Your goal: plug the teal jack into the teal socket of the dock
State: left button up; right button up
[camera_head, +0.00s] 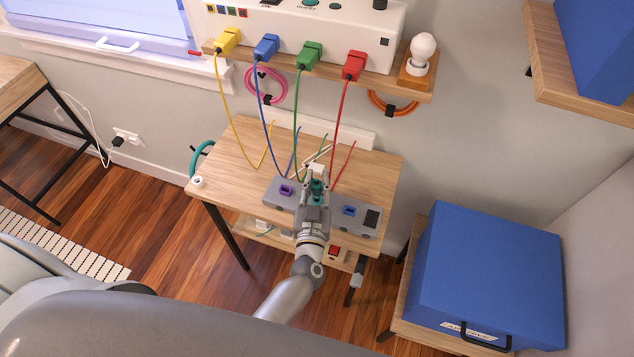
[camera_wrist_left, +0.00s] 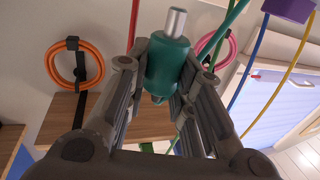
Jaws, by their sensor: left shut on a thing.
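My left gripper (camera_head: 317,187) is over the middle of the grey dock (camera_head: 369,225) in the head view. It is shut on the teal jack (camera_head: 318,184), and the fingers flank the jack's body. In the left wrist view the teal jack (camera_wrist_left: 168,68) sits between the fingers, its bare metal tip pointing to the top of the picture. The dock shows a purple socket (camera_head: 286,190) to the left of the gripper and a blue socket (camera_head: 349,211) to the right. No teal socket can be made out; the gripper covers the dock's middle. My right gripper is not in view.
The dock stands on a wooden table (camera_head: 235,155). Yellow, blue, green and red cables hang from a white box (camera_head: 300,30) on the shelf behind the gripper. A teal cable loop (camera_head: 198,158) is at the table's left edge. A blue box (camera_head: 485,275) stands right.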

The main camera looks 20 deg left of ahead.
aim_at(317, 195)
pick_arm(q)
jog(key=shift+f+b, duration=1.15)
jog(key=shift+f, duration=0.35)
jog(key=o, duration=1)
jog(key=shift+s, duration=0.1)
jog(key=v, duration=0.7)
jog(key=shift+s, duration=0.2)
